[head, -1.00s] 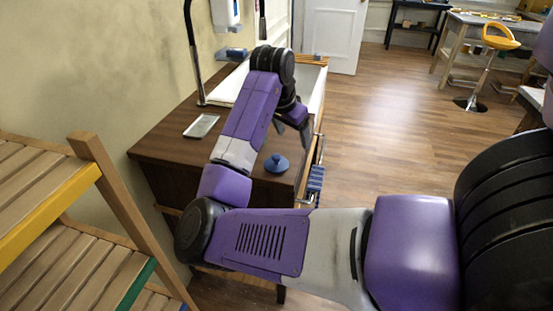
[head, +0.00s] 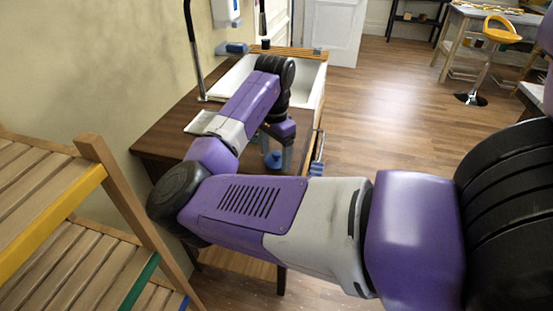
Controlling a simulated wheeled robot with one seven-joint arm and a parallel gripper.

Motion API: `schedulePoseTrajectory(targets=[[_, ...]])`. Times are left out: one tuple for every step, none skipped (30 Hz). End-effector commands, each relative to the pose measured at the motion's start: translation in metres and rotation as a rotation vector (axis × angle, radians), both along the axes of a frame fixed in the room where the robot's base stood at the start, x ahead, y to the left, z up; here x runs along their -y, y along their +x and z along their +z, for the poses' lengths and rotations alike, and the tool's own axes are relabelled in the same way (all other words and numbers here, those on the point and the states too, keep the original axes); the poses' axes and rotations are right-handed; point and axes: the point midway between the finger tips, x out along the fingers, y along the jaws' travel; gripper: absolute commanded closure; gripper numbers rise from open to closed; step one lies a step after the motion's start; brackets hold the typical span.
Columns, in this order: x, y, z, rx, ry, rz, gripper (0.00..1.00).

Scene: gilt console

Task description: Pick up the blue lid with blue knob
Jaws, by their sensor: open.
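The blue lid with blue knob (head: 273,161) lies on the dark wooden console top, toward its right front, and my arm hides part of it. My gripper (head: 276,156) is open and points down over the lid, its grey fingers showing on either side of the knob. I cannot tell whether the fingers touch the lid.
The dark console (head: 158,137) has a white basin (head: 309,80) at its far end. A small grey tray (head: 199,123) lies left of my arm. A slatted wooden rack (head: 75,215) stands close at the left. Open floor (head: 395,130) lies to the right.

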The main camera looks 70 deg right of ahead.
Motion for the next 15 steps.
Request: schedulePoseTrajectory(targets=[[-0.0002, -0.0001, -0.0034, 0.0, 0.0, 0.0, 0.25], [0.0001, -0.0002, -0.0048, 0.0, -0.001, 0.0, 0.25], [0.0002, -0.0002, -0.006, -0.001, -0.002, 0.0, 0.25], [0.0003, -0.0003, -0.0065, 0.0, -0.002, 0.0, 0.25], [0.0003, -0.0003, -0.0067, 0.0, -0.002, -0.001, 0.25], [0.0004, -0.0003, -0.0067, 0.0, -0.002, -0.001, 0.25], [0.0004, -0.0003, -0.0067, 0.0, -0.002, -0.001, 0.25], [0.0004, -0.0003, -0.0066, 0.0, -0.002, 0.0, 0.25], [0.0003, -0.0003, -0.0066, 0.0, -0.002, 0.0, 0.25], [0.0003, -0.0003, -0.0065, 0.0, -0.002, 0.0, 0.29], [0.0003, -0.0003, -0.0065, 0.0, -0.002, 0.0, 0.35], [0.0003, -0.0003, -0.0065, 0.0, -0.002, 0.0, 0.43], [0.0003, -0.0003, -0.0064, 0.0, -0.002, 0.0, 0.49], [0.0003, -0.0003, -0.0064, 0.0, -0.002, 0.0, 0.55], [0.0003, -0.0003, -0.0064, 0.0, -0.002, 0.0, 0.63]])
